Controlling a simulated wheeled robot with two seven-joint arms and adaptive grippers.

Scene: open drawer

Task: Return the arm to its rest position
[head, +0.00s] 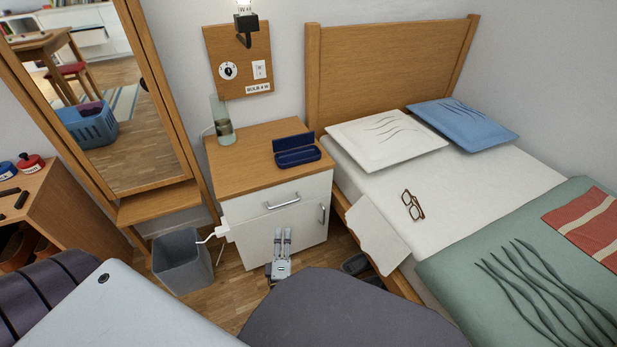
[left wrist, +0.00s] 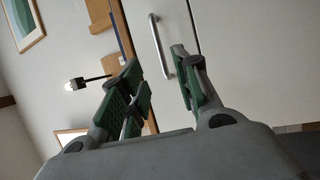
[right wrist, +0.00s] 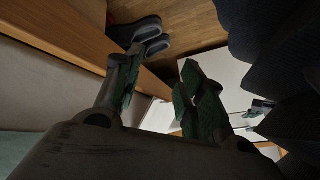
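My left gripper (head: 283,234) is in front of the white nightstand front (head: 262,242), below the drawer handle (head: 283,203). In the left wrist view its two green-padded fingers (left wrist: 157,82) are spread with nothing between them. The drawer handle (left wrist: 161,45) shows beyond the fingertips, apart from them. The drawer (head: 302,192) looks shut. My right gripper is hidden in the head view. In the right wrist view its fingers (right wrist: 157,80) are spread and empty, pointing toward the floor and bedside.
The bed (head: 440,190) stands to the right, with glasses (head: 412,205) on it. Slippers (right wrist: 137,33) lie on the floor beside it. A grey bin (head: 182,262) with a white cable end above it stands left of the nightstand.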

